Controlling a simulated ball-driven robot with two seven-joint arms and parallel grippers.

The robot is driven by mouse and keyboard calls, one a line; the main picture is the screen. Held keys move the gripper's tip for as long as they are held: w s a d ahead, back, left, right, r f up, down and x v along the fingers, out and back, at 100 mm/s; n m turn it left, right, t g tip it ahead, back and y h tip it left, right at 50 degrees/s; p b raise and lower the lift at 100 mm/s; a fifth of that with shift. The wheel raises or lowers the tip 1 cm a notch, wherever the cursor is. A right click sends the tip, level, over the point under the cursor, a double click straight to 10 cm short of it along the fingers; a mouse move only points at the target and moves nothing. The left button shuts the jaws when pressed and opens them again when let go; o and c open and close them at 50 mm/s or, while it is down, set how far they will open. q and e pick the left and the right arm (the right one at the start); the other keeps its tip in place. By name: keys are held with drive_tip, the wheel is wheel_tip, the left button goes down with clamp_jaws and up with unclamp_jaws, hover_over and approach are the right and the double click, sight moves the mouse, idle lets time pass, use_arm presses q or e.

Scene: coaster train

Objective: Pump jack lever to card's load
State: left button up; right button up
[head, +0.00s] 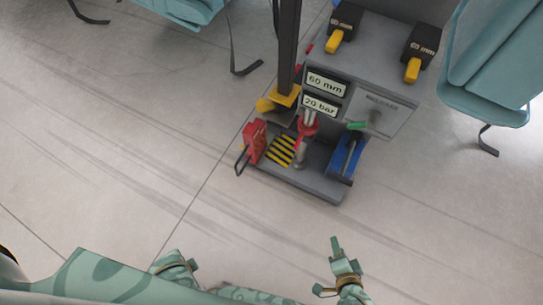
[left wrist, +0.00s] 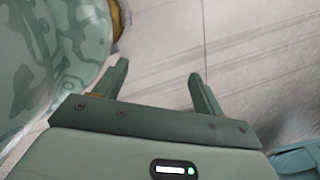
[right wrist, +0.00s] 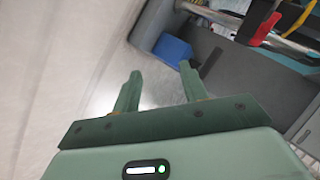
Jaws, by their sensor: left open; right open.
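A grey jack stand (head: 322,188) stands on the floor right of centre in the head view. It carries a sign reading 60 mm (head: 326,84) and one reading 20 bar (head: 320,105). A red upright part (head: 308,124) and a green-tipped handle (head: 357,125) sit below; I cannot tell which is the jack lever. A grey plate (head: 384,103) has lettering too small to read. My right gripper (head: 327,266) is open and empty, short of the stand; it also shows in the right wrist view (right wrist: 160,72). My left gripper (left wrist: 160,87) is open and empty over the floor.
A red box (head: 254,141), yellow-black stripes (head: 281,151) and a blue part (head: 345,156) are on the base. A dark post (head: 288,45) rises behind. Teal seats (head: 490,60) flank the stand. The floor (head: 110,150) at left is clear.

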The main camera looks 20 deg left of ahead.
use_arm(q)
drive_tip(key=s+a+b, duration=0.1)
drive_tip(key=s+a, duration=0.2)
drive_tip(key=s, duration=0.3)
use_arm(e)
drive_tip(key=w+r+m+t, duration=0.4)
drive_tip(key=w+m+t, duration=0.1)
drive_tip(key=w+m, duration=0.35)
drive_tip(key=b, duration=0.3)
approach(339, 175)
drive_tip(key=f, duration=0.2)
drive_tip(key=shift+n, duration=0.35)
drive_tip(key=b+x, duration=0.2)
drive_tip(key=x, duration=0.3)
drive_tip(key=b+x, duration=0.2)
drive_tip(key=x, duration=0.3)
drive_tip(key=shift+w+d+r, duration=0.1)
drive_tip(key=shift+d+r, duration=0.05)
drive_tip(key=shift+r, duration=0.05)
drive_tip(key=shift+w+r, duration=0.1)
drive_tip(key=shift+w, duration=0.2)
use_arm(q)
drive_tip(key=w+d+r+n+t+h, duration=0.1)
drive_tip(key=w+d+r+t, duration=0.1)
drive_tip(key=w, duration=0.4)
drive_tip(key=w+d+r+t+h, duration=0.1)
drive_tip(key=w+d+r, duration=0.3)
drive_tip(key=w, duration=0.2)
drive_tip(key=shift+d+n+t, duration=0.3)
drive_tip(key=shift+n+t, duration=0.1)
